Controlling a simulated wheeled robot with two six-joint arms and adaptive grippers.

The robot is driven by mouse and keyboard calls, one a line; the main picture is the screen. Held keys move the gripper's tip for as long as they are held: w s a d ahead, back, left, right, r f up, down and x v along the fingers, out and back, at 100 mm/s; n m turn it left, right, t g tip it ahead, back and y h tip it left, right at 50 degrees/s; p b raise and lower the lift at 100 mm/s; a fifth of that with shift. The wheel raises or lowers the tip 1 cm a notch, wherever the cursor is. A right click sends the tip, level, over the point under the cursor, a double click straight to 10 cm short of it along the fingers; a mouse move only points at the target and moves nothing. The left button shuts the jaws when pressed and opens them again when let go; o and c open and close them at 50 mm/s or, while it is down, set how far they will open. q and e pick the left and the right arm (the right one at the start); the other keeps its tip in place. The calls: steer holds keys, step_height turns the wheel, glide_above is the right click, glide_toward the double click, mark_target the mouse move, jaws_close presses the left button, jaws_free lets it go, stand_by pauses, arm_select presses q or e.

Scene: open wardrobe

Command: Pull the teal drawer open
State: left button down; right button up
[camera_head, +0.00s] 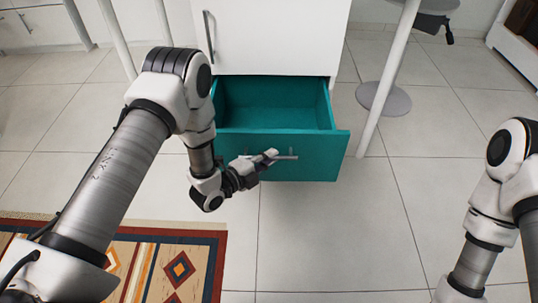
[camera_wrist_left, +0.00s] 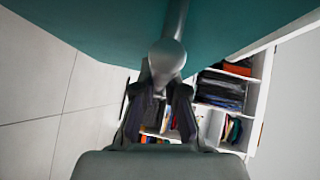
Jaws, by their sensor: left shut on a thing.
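The teal drawer (camera_head: 305,143) is pulled well out of the white cabinet (camera_head: 275,38) in the head view, and its inside looks empty. A grey bar handle (camera_head: 287,157) runs across its front. My left gripper (camera_head: 268,160) is at the drawer front, shut on the handle. In the left wrist view the handle (camera_wrist_left: 172,50) comes down to the fingers of the left gripper (camera_wrist_left: 163,88), with the teal front (camera_wrist_left: 85,25) just beyond. Of my right arm only links show at the right edge of the head view; its gripper is out of view.
A patterned rug (camera_head: 170,265) lies on the tiled floor at lower left. White slanted legs and a grey round base (camera_head: 385,99) stand right of the cabinet. Shelves with folded items (camera_wrist_left: 225,95) show in the left wrist view.

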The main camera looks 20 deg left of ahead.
arm_select(q)
steer(key=shift+s+d, duration=0.1)
steer(key=shift+s, duration=0.15)
steer(key=c, duration=1.2)
jaws_free()
steer(key=v, duration=1.2)
steer(key=shift+d+f, duration=0.1)
